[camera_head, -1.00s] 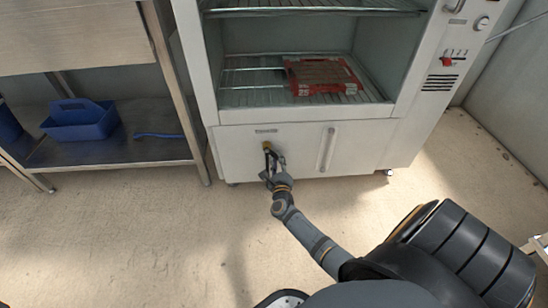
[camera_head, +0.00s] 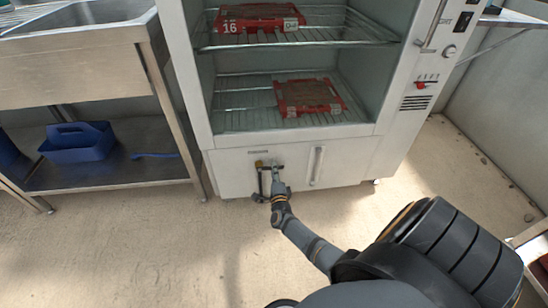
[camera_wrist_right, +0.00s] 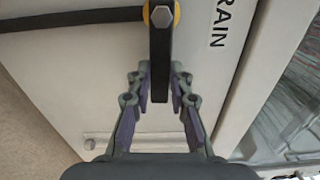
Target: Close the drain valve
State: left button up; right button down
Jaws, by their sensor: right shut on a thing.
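The drain valve (camera_head: 259,163) is a small brass fitting low on the white cabinet's front, under a small label. In the right wrist view its black lever (camera_wrist_right: 160,60) runs from a hex bolt on a yellow hub, square across a black hose. The hose (camera_head: 260,184) hangs down in the head view, so the lever lies about level, pointing right. My right gripper (camera_head: 276,170) is at the lever, its fingers (camera_wrist_right: 160,88) shut on the lever's free end from both sides. My left gripper is not in view.
The white cabinet (camera_head: 230,178) has open wire shelves holding red trays (camera_head: 310,97) and a vertical handle (camera_head: 317,166) right of the valve. A steel sink bench (camera_head: 85,88) with a blue caddy (camera_head: 78,147) stands left. The floor in front is clear.

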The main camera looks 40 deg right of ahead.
jog(key=shift+r+n, duration=0.15)
jog(key=shift+n, duration=0.35)
jog(key=c, duration=1.2)
grip_release()
jog(key=v, duration=1.2)
